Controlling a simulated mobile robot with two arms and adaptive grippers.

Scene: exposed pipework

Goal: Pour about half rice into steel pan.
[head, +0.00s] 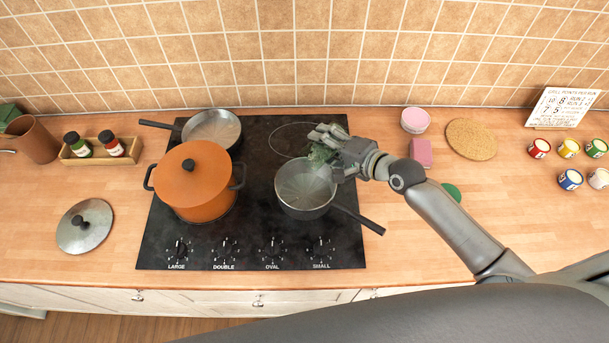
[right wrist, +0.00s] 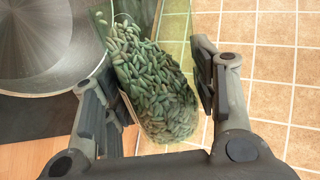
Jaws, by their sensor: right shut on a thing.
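My right gripper (head: 330,145) is shut on a clear, greenish container (right wrist: 120,20) of rice (right wrist: 155,95). The container also shows in the head view (head: 321,154), partly hidden by the fingers. It is tilted over the back right part of the steel pan (head: 290,207), a saucepan on the front right of the hob. In the right wrist view the grains lie along the container's lower side and reach toward its mouth, near the pan (right wrist: 45,80). The pan's inside looks bare steel there; I cannot make out grains in it. My left gripper is not in view.
An orange lidded pot (head: 190,195) stands left of the saucepan, with a frying pan (head: 212,129) behind it. The saucepan's handle (head: 360,220) points front right. A pink block (head: 420,152) and a cork mat (head: 471,139) lie to the right. The tiled wall (head: 300,60) is close behind.

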